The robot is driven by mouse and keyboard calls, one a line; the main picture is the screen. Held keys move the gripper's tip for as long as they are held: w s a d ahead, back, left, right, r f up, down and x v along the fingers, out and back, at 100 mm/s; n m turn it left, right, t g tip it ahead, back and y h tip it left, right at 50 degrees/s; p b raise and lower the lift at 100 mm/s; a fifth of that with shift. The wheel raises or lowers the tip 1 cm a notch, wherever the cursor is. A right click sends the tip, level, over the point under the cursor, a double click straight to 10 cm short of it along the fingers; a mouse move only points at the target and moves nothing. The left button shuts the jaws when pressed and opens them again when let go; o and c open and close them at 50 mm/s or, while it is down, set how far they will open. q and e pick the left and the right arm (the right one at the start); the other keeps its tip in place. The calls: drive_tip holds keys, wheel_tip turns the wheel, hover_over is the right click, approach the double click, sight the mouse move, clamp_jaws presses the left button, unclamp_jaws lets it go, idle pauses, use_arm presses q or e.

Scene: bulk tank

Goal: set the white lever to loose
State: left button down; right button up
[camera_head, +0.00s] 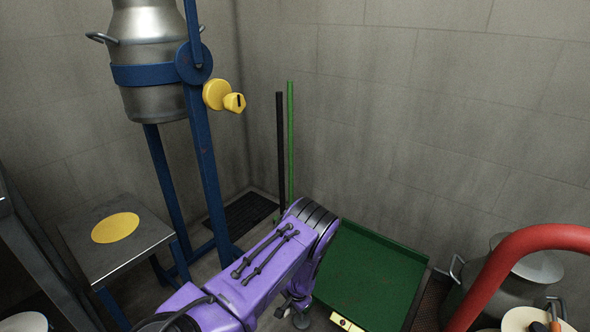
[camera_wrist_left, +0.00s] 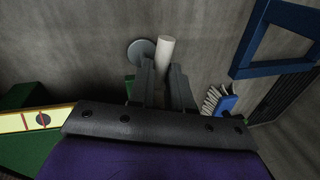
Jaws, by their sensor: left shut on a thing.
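The white lever (camera_wrist_left: 165,53) shows in the left wrist view as a pale round bar sticking up between the fingers, with a grey disc (camera_wrist_left: 139,53) beside it. My left gripper (camera_wrist_left: 162,73) is shut on the white lever; its dark fingers lie on either side of it. The lower part of the lever is hidden by the fingers. In the head view my purple left arm reaches down beside the green platform, and its gripper is mostly hidden. I cannot read the lever's setting. My right gripper is in neither view.
The green platform (camera_head: 362,278) carries a yellow label (camera_head: 346,323). A blue stand (camera_head: 203,160) holds a metal can (camera_head: 150,50), with a yellow knob (camera_head: 233,102) beside it. A brush (camera_wrist_left: 227,103) is right of the gripper. A red tube (camera_head: 530,240) curves at right.

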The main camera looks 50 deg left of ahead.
use_arm(q)
drive_tip(key=c, duration=1.1)
unclamp_jaws()
drive_tip(key=shift+o, duration=0.2)
drive_tip(key=p+v, duration=0.4)
drive_tip(key=v, duration=0.6)
drive_tip(key=shift+r, duration=0.25)
drive_tip(key=shift+w, duration=0.1)
